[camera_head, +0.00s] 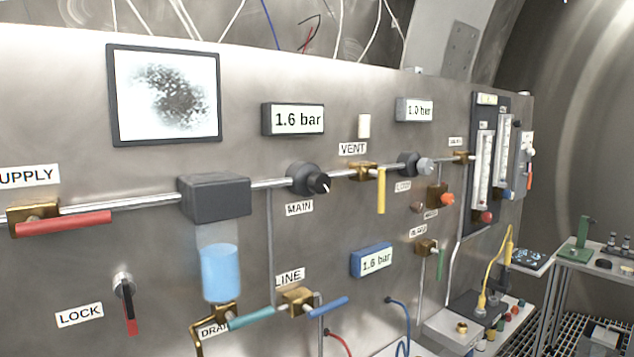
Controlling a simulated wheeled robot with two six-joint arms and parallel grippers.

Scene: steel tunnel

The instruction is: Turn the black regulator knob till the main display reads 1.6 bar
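The black regulator knob (317,183) sits on the pipe at the middle of the steel panel, above the MAIN label (299,208). A white mark shows on its face. The main display (298,119) above it reads 1.6 bar. Neither of my grippers shows in the head view, and nothing is seen touching the knob.
A red lever (64,223), a yellow vent lever (381,191) and a blue lever (328,307) stick out. A bench (588,258) stands at the right.

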